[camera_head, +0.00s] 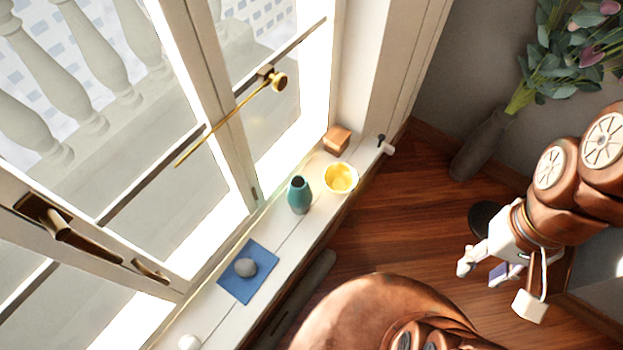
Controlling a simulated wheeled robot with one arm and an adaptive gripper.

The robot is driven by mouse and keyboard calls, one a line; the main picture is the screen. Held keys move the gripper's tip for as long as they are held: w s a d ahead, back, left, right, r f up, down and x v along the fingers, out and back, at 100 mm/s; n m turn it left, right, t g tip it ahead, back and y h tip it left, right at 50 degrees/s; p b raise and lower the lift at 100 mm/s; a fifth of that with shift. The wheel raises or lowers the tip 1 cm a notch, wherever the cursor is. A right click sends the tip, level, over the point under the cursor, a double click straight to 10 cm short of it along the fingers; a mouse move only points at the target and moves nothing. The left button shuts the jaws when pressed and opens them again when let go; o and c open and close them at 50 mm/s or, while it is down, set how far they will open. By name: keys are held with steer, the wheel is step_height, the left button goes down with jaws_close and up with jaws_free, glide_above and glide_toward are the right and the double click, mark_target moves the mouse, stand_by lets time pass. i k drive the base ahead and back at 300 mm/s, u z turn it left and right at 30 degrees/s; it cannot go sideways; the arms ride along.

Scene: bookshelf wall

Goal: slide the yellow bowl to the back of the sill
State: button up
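The yellow bowl (341,177) stands upright on the white window sill (290,243), close to its front, room-side edge. Its inside is bright yellow and looks empty. A teal vase (299,195) stands just left of it, and a wooden block (337,140) sits behind it towards the wall. My gripper (483,272) is at the right, over the wooden floor, well apart from the bowl and the sill. Its fingers look spread, with nothing seen held between them.
A blue cloth (248,286) with a grey stone (245,267) lies on the sill further left. A tall vase (482,145) with flowers stands in the corner. The window runs along the sill's back.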

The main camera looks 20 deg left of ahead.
mark_target(340, 178)
steer(key=u, duration=0.2)
steer(key=k, duration=0.9)
steer(key=u, duration=1.3)
steer(key=i, duration=0.5)
